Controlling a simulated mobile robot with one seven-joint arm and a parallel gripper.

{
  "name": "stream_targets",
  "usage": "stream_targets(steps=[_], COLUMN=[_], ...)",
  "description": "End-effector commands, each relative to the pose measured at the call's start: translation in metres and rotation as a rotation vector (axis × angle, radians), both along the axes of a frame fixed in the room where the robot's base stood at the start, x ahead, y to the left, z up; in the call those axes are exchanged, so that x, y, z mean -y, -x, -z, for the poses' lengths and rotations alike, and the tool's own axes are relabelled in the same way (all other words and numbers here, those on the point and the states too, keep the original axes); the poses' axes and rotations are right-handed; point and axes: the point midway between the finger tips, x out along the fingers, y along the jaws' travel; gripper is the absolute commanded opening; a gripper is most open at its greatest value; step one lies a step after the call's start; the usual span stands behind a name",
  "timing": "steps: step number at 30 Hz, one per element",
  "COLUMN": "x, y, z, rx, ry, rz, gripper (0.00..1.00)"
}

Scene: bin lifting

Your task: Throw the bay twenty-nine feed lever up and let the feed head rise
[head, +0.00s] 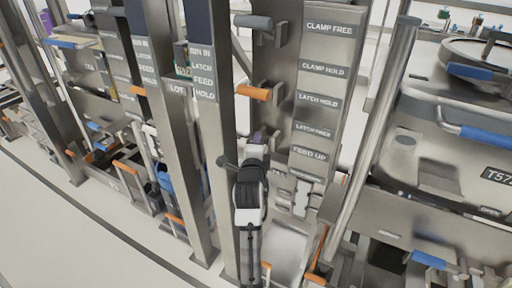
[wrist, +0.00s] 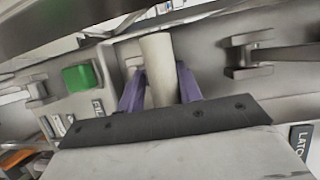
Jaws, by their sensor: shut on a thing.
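My gripper (head: 257,139) is in the middle of the head view, in front of the machine frame and left of the plate marked FEED UP (head: 310,153). In the wrist view, its two purple fingers (wrist: 160,84) stand on either side of a pale, round lever handle (wrist: 157,58) and are shut on it. The handle points towards the palm. In the head view my wrist hides this handle. No bay twenty-nine number is readable, so I cannot tell from lettering which lever it is.
Above my gripper, an orange handle (head: 253,92) and a grey handle (head: 254,21) stick out. A steel post (head: 224,140) stands close left. A tall bar (head: 378,120) and a bin tagged T572 (head: 440,150) are right. A green block (wrist: 80,77) sits left of the handle.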

Motion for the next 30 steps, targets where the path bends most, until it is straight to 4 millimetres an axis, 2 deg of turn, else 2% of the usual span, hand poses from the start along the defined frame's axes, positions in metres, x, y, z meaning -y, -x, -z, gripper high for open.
stream_targets(steps=[1,8,9,12,30], x=[0.002,0.0026,0.0027,0.0029,0.0015], y=[-0.0006,-0.0005,-0.0005,-0.0004,0.0007], z=[-0.0113,-0.0113,-0.0113,-0.0108,-0.0048], rx=[0.027,0.026,0.026,0.025,0.014], ry=[0.005,0.006,0.006,0.005,0.002], rz=[0.004,0.004,0.004,0.005,0.002], gripper=[0.0,0.0,0.36,0.47,0.47])
